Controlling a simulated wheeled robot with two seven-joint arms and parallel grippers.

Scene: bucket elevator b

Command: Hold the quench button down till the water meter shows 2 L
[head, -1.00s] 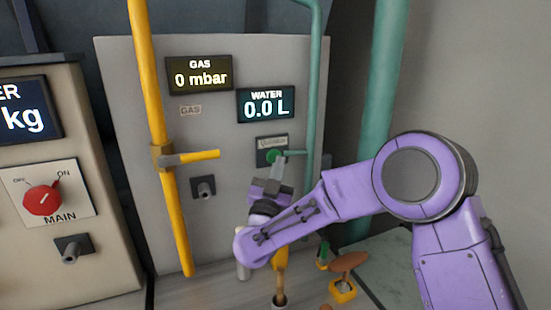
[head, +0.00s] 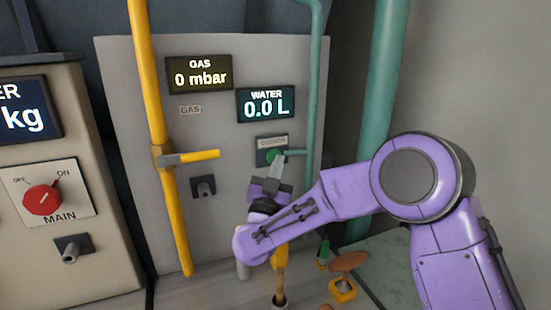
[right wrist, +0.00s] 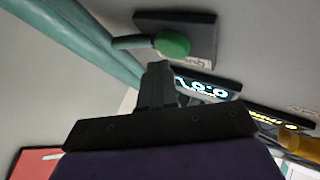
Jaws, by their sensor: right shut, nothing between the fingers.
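The quench button (head: 272,156) is a green round button on a dark plate on the grey panel. It also shows in the right wrist view (right wrist: 172,44). The water meter (head: 266,104) above it reads 0.0 L. My right gripper (head: 276,164) is shut and empty, its fingertips at the lower edge of the button in the head view. In the right wrist view the fingertips (right wrist: 158,66) are just below the button; I cannot tell whether they touch it. My left gripper is not in view.
A gas meter (head: 199,75) reads 0 mbar. A yellow pipe with a yellow handle (head: 196,157) stands left of the button, and a green pipe (head: 312,90) runs close on its right. A red main switch (head: 42,199) is at far left. Small tools stand below my arm.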

